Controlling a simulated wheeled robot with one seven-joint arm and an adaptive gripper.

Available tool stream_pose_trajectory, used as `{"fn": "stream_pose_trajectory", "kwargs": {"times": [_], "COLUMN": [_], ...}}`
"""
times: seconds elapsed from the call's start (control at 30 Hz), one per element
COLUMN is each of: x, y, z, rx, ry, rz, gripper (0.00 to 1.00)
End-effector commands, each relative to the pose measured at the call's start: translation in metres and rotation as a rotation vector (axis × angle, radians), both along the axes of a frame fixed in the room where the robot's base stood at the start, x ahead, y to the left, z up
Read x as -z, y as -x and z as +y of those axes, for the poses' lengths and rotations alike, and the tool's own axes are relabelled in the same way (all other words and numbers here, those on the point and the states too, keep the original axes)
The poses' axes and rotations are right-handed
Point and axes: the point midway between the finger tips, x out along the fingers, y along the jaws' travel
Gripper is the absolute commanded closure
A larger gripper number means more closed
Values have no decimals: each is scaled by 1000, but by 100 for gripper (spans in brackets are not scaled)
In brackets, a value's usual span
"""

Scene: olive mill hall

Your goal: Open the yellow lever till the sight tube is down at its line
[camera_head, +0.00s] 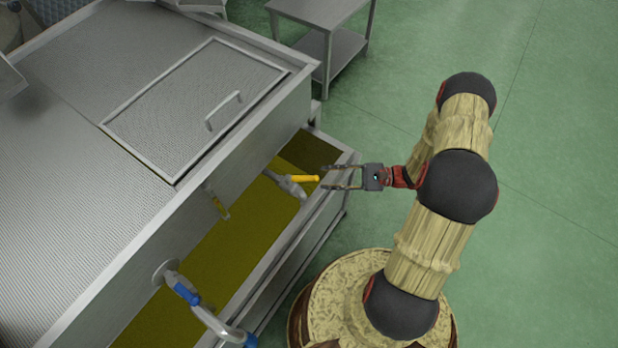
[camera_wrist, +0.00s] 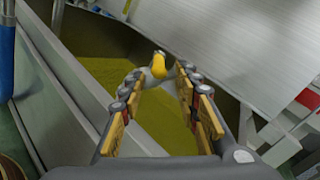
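The yellow lever (camera_head: 304,178) sits on a grey valve (camera_head: 291,187) that juts from the tank front over the trough. It points right, toward my gripper. In the wrist view the yellow lever (camera_wrist: 158,66) shows end-on, ahead between the fingertips. My gripper (camera_head: 324,178) is open, its two fingers apart at the lever's outer end; I cannot tell if they touch it. The open fingers also frame the wrist view (camera_wrist: 159,76). A small yellowish strip (camera_head: 221,208) on the tank front may be the sight tube; its level and line are too small to read.
The steel tank (camera_head: 75,190) has a handled lid (camera_head: 190,108). A trough (camera_head: 262,285) with yellow-green liquid runs along its front. A blue-handled valve (camera_head: 185,290) and bent pipe (camera_head: 218,326) stand nearer. A steel table (camera_head: 320,12) is behind. Green floor lies open at right.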

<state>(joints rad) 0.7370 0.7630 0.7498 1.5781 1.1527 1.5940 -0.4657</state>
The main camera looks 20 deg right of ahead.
Motion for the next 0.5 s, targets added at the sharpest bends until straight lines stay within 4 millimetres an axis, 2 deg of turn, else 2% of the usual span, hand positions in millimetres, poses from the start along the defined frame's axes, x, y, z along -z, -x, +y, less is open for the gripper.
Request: {"fn": "stream_pose_trajectory", "kwargs": {"times": [0.3, 0.5], "x": [1, 1], "y": [-14, -19], "z": [47, 61], "rx": [-5, -3], "ry": [1, 1], "rz": [2, 3], "gripper": [68, 68]}}
